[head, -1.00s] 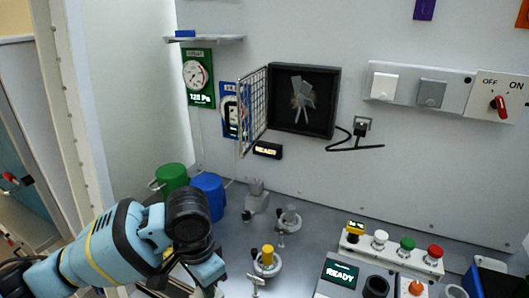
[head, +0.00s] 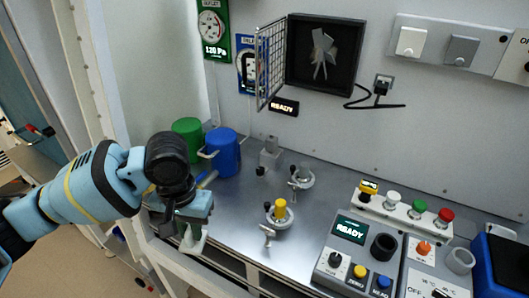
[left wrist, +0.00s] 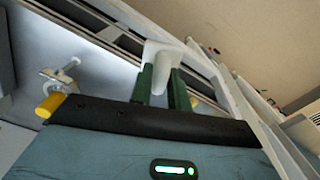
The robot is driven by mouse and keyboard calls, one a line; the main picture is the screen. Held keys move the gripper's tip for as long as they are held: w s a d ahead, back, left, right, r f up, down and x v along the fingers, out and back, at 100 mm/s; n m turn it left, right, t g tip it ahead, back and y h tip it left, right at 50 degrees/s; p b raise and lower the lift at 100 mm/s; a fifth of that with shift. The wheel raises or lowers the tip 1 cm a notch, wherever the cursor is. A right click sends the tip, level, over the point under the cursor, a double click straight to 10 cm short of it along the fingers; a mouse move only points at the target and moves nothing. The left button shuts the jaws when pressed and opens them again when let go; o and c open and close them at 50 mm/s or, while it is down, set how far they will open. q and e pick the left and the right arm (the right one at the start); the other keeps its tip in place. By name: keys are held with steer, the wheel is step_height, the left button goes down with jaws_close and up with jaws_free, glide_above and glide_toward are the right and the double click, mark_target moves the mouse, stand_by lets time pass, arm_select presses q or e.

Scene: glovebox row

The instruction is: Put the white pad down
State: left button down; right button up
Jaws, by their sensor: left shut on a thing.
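My left gripper (head: 190,238) is low at the left front of the metal bench (head: 225,205), in front of the blue mug. In the left wrist view its two dark green fingers (left wrist: 165,84) are shut on the white pad (left wrist: 162,52). The pad stands out past the fingertips, beside the bench's front edge. In the head view the pad is small and hard to tell from the fingers. I cannot tell whether it touches anything below. My right gripper is not in view.
A blue mug (head: 223,154) and a green mug (head: 188,138) stand behind the gripper. A clamp with a yellow knob (head: 280,208) stands to its right. A control box (head: 352,258) is further right. Bare bench lies between gripper and clamp.

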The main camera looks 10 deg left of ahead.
arm_select(q)
steer(key=shift+w+d+f+m, duration=0.15)
steer(key=shift+d+m, duration=0.2)
steer(key=shift+m, duration=0.35)
steer(key=w+d+m+b, duration=0.1)
steer(key=d+m+b, duration=0.2)
steer(key=d+m, duration=0.6)
steer(key=shift+d+f+m+b, duration=0.2)
steer(key=shift+m+b, duration=0.2)
steer(key=shift+m, duration=5.4)
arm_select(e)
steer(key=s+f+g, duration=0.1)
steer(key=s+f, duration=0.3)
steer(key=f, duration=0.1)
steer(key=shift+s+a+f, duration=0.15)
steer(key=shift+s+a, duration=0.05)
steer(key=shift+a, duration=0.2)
arm_select(q)
steer(key=shift+w, duration=0.1)
